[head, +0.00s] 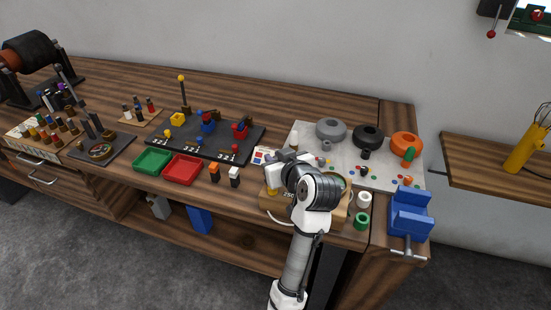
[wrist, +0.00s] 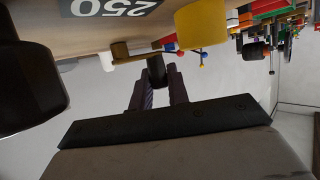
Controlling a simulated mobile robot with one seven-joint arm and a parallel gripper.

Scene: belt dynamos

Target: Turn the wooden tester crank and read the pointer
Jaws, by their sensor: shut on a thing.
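The wooden tester (head: 335,217) stands at the bench's front edge in the head view, largely covered by my arm. Its base (wrist: 180,8) also shows upside down in the wrist view, with a dark "250" label (wrist: 112,7). A crank with a brown arm (wrist: 121,50) and a dark knob (wrist: 156,70) shows there. My gripper (wrist: 157,84) is shut on the dark crank knob, one finger on each side. In the head view my arm hides the fingers and crank. A pointer reading cannot be made out.
Red (head: 183,169) and green (head: 153,161) trays stand left of the tester. Grey, black and orange rings (head: 406,145) lie on a pale mat behind it. A blue vise (head: 409,212) and white and green rings (head: 361,221) are close on the right.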

